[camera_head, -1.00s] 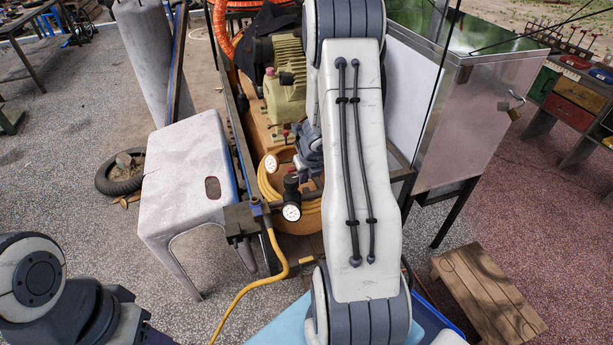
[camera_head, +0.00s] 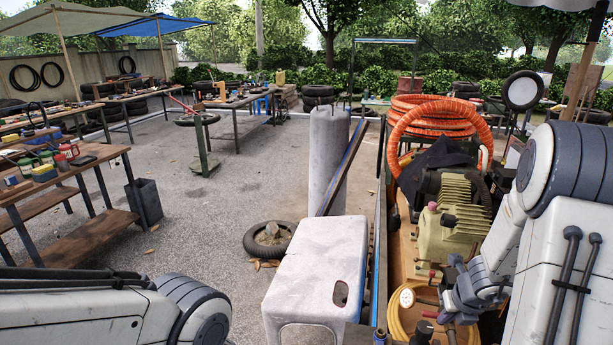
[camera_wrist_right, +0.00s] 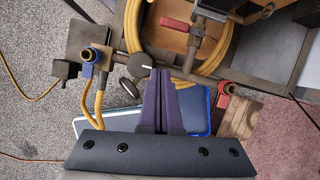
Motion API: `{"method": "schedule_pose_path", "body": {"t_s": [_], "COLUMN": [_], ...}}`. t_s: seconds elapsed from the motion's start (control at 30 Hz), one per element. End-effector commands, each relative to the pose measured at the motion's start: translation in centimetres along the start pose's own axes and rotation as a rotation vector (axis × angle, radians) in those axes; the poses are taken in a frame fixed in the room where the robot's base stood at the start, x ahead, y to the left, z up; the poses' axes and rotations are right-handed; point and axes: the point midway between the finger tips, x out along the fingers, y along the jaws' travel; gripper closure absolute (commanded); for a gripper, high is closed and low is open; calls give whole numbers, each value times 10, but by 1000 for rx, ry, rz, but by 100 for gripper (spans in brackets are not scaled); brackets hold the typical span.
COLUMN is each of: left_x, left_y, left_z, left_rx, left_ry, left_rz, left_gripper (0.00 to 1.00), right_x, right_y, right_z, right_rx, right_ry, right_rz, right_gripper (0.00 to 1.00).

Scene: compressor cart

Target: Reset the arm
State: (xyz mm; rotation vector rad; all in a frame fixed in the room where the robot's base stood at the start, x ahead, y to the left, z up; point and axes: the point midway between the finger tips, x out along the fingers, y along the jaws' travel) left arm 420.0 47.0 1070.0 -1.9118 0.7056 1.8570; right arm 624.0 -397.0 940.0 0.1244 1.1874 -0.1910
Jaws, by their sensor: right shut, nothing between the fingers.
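My right gripper (camera_head: 452,303) hangs over the compressor cart at the right of the head view, beside the pressure gauge (camera_head: 407,297). In the right wrist view its purple fingers (camera_wrist_right: 166,76) are shut together with nothing between them. The greenish compressor (camera_head: 452,222) stands on the cart just behind it. Below the fingers in the wrist view are a yellow hose (camera_wrist_right: 133,22), a red-handled valve (camera_wrist_right: 177,24) and a blue-handled valve (camera_wrist_right: 88,70). My left arm crosses the lower left of the head view, and its gripper is out of frame.
A white stool (camera_head: 318,268) stands left of the cart, with a grey cylinder (camera_head: 328,150) and a tyre (camera_head: 268,240) behind it. Workbenches (camera_head: 60,180) line the left. The paving between them is mostly open. A coiled orange hose (camera_head: 435,112) lies on the cart.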

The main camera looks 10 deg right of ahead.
Motion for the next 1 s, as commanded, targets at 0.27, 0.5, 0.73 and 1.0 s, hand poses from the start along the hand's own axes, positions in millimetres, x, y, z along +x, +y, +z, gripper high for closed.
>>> {"method": "schedule_pose_path", "body": {"t_s": [0.27, 0.5, 0.73, 1.0], "left_x": [0, 0, 0, 0], "left_y": [0, 0, 0, 0], "left_z": [0, 0, 0, 0], "left_rx": [0, 0, 0, 0], "left_ry": [0, 0, 0, 0], "left_rz": [0, 0, 0, 0], "left_gripper": [50, 50, 50, 50], "right_x": [-53, -135, -199, -223], "right_y": [159, 294, 318, 298], "right_z": [15, -68, -167, -205], "right_rx": [-946, -2154, 2879, 2295], "right_ry": [-95, -255, 389, 316], "right_rz": [223, 468, -567, -416], "right_gripper": [100, 100, 100, 100]}}
